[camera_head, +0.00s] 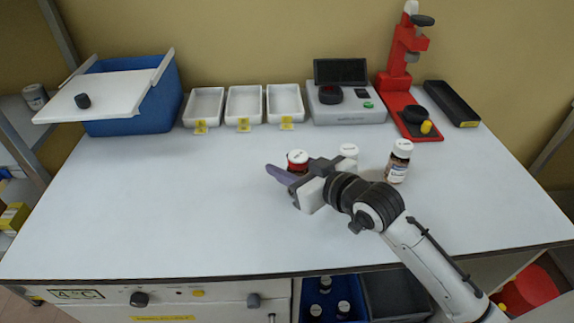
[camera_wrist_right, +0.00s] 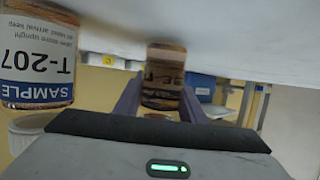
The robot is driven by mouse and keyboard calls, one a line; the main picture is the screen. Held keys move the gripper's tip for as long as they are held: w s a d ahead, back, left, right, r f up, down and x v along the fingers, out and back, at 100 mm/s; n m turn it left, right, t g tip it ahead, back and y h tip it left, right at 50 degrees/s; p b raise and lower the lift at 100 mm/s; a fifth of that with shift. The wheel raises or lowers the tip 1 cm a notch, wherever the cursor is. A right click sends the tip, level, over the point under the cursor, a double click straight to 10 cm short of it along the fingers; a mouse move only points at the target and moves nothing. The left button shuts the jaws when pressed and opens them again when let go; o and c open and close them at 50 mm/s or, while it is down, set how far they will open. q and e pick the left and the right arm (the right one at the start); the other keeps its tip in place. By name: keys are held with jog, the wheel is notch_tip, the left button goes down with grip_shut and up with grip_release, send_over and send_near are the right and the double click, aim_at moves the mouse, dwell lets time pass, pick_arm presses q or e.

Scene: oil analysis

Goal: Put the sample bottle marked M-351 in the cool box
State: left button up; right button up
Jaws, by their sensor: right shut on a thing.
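My right gripper (camera_head: 293,172) is at the middle of the table, with its purple fingers low beside a bottle with a white cap and a dark red body (camera_head: 298,158). In the right wrist view this brown bottle (camera_wrist_right: 164,75) stands between the two fingers, which are shut on it; its label is not readable. A bottle labelled T-207 (camera_wrist_right: 38,60) is close by, upside down in that view. A white-capped bottle (camera_head: 348,150) is partly hidden behind my wrist. An amber bottle (camera_head: 398,161) stands to its right. The blue cool box (camera_head: 130,125) is at the back left, its white lid (camera_head: 112,95) lying skewed on top. No M-351 marking is legible.
Three white trays (camera_head: 205,106) with yellow tags stand along the back. A grey instrument (camera_head: 345,112), a red stand (camera_head: 397,85) and a black tray (camera_head: 452,103) are at the back right. The left half of the table is clear. An open blue crate (camera_head: 332,300) holds several bottles below.

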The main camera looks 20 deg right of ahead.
jog(key=shift+f, duration=0.1)
jog(key=o, duration=1.2)
